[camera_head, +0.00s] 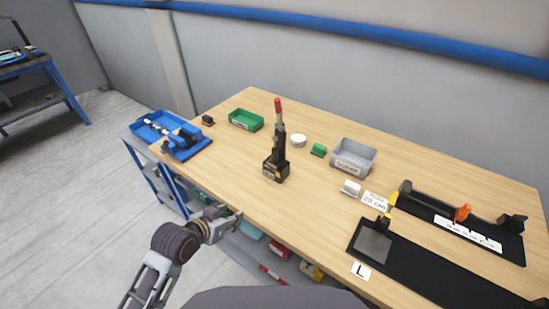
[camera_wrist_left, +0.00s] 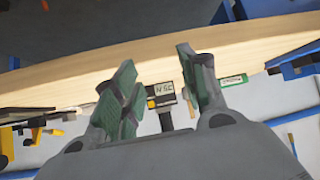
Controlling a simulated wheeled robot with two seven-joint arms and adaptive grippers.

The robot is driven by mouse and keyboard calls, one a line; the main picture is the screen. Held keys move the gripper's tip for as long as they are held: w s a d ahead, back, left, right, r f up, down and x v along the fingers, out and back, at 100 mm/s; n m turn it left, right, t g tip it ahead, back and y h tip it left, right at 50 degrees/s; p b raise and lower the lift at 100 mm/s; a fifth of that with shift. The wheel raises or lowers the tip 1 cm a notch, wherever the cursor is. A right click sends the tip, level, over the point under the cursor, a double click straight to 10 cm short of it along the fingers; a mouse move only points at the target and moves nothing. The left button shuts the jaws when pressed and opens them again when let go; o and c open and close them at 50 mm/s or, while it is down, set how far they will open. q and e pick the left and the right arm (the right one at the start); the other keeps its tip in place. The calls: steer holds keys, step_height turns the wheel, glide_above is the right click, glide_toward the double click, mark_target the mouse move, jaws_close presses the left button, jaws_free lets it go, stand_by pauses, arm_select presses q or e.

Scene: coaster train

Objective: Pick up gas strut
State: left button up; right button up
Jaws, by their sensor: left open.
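I cannot pick out a gas strut for certain in either view. A black upright tool (camera_head: 279,150) with a red tip and a yellow-marked base stands mid-table in the head view. It seems to be the dark labelled thing (camera_wrist_left: 161,96) seen upside down in the left wrist view. My left gripper (camera_head: 236,221) is at the table's near edge, short of this tool. In the left wrist view its fingers (camera_wrist_left: 160,88) are apart and nothing is held between them; the tool shows beyond the gap. My right gripper is not in view.
Blue tray (camera_head: 155,123) and blue holder (camera_head: 186,143) are at the left corner. Green bin (camera_head: 246,120), white round piece (camera_head: 299,140) and grey bin (camera_head: 353,157) are farther back. Black fixture (camera_head: 460,220) with an orange clamp (camera_head: 463,213) is right. Wood between tool and near edge is clear.

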arm_select(q)
steer(key=w+d+r+m+t+h, duration=0.1)
steer(key=w+d+r+t+h, duration=0.1)
steer(key=r, duration=0.4)
steer(key=w+d+r+m+t+h, duration=0.1)
steer(key=w+d+r+t+h, duration=0.2)
steer(key=w+r, duration=0.3)
steer(key=shift+w+r+h, duration=0.3)
steer(key=shift+r+h, duration=0.4)
steer(key=shift+r, duration=0.1)
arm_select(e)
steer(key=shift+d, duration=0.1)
arm_select(q)
steer(key=p+x, duration=0.1)
steer(key=x, duration=0.7)
steer(key=shift+w+d, duration=0.15)
steer(key=shift+w, duration=0.15)
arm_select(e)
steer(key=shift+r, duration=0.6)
arm_select(q)
steer(key=shift+r, duration=0.1)
